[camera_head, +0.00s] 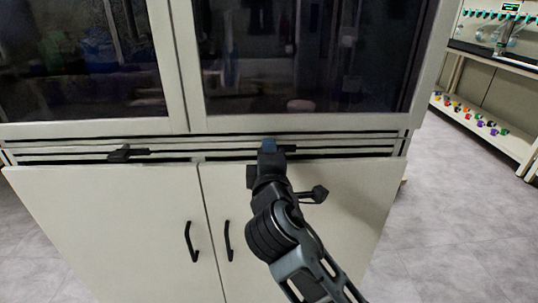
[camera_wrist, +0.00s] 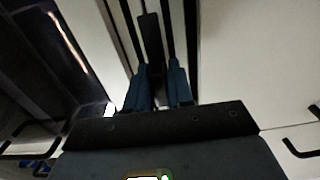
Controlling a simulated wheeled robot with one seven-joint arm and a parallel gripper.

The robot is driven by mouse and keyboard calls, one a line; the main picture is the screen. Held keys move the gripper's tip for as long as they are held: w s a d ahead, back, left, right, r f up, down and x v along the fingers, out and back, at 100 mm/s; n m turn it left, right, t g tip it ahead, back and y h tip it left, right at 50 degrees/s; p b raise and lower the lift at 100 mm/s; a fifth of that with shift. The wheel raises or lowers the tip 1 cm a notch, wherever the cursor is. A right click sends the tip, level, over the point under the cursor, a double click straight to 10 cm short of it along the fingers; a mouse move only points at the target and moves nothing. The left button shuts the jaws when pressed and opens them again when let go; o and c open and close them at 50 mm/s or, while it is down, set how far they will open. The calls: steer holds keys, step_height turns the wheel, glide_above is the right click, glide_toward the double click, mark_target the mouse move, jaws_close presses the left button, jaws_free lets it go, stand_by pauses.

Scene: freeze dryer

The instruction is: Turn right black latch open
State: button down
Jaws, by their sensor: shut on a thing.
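The right black latch (camera_head: 289,148) sits on the grooved strip between the glass doors above and the white cabinet doors below. My gripper (camera_head: 268,147) covers most of it in the head view, with only its right end showing. In the wrist view the black latch (camera_wrist: 150,36) runs up from between the two blue-grey fingers of my gripper (camera_wrist: 158,84). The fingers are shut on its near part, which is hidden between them. The left black latch (camera_head: 124,154) lies along the same strip, apart from my gripper.
Two black door handles (camera_head: 192,242) stand out from the white lower doors. Dark glass doors (camera_head: 310,60) rise above the strip. A bench (camera_head: 495,118) with small coloured items stands at the far right. Grey floor (camera_head: 455,200) is clear to the right.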

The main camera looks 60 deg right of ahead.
steer(key=shift+f, duration=0.1)
steer(key=c, duration=1.1)
jaws_free()
steer(key=shift+b+v, duration=0.45)
steer(key=shift+v, duration=3.5)
steer(key=s+a+f+t+y+p, duration=0.2)
steer(key=s+a+f+t+y, duration=0.1)
steer(key=s+a+f+y, duration=0.85)
steer(key=s+a+r+m+y, duration=0.1)
steer(key=s+r+m, duration=0.1)
steer(key=s, duration=0.2)
steer(key=s+a+r+m+p, duration=0.1)
steer(key=s+m, duration=0.2)
steer(key=s, duration=0.2)
steer(key=s+a+r+m+y, duration=0.1)
steer(key=s+a+r+m, duration=0.1)
steer(key=s, duration=0.3)
steer(key=shift+s+r+t+y+p, duration=0.1)
steer(key=shift+r+t+y+p, duration=0.2)
steer(key=shift+r+t+y, duration=0.1)
